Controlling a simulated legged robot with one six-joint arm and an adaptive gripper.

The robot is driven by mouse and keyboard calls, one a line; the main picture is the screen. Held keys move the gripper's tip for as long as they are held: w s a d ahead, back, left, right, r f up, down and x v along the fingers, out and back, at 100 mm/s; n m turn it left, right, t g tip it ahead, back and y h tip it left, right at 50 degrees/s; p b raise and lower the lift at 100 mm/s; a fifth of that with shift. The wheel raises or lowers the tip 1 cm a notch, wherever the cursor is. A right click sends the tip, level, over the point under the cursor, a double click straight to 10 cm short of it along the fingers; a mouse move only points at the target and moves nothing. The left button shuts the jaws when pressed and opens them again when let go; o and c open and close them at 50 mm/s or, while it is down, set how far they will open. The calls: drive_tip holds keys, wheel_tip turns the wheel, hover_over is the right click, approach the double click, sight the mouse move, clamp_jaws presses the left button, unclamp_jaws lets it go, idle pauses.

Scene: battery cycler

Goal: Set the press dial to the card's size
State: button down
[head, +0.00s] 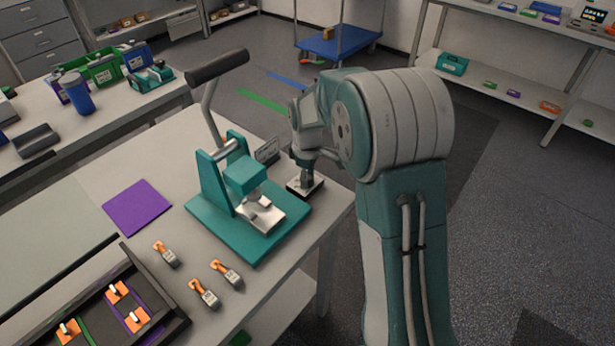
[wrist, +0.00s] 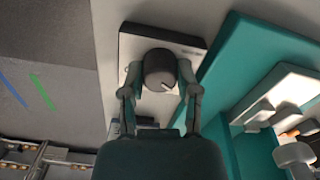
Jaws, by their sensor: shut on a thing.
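The press dial (wrist: 160,70) is a dark round knob with a pale pointer line, on a light plate (wrist: 135,45) with a dark edge. In the wrist view the pointer slants toward the lower right. My gripper (wrist: 160,82) has a finger on each side of the knob and is shut on it. In the head view my gripper (head: 305,170) points down at the dial's base (head: 303,190), hiding the knob. The teal press (head: 245,185) stands just left of it with its lever raised. A small card (head: 267,150) stands behind the press; its writing is too small to read.
A purple mat (head: 137,207) and several orange-and-silver pieces (head: 227,273) lie on the table left of and before the press. A dark tray (head: 120,300) is at the front left. The table's right edge is close to the dial.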

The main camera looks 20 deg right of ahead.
drive_tip(key=shift+w, duration=0.1)
drive_tip(key=shift+c, duration=1.7)
unclamp_jaws()
drive_tip(key=shift+a, duration=0.1)
wheel_tip(320, 180, up, 12)
drive_tip(key=shift+f, duration=0.1)
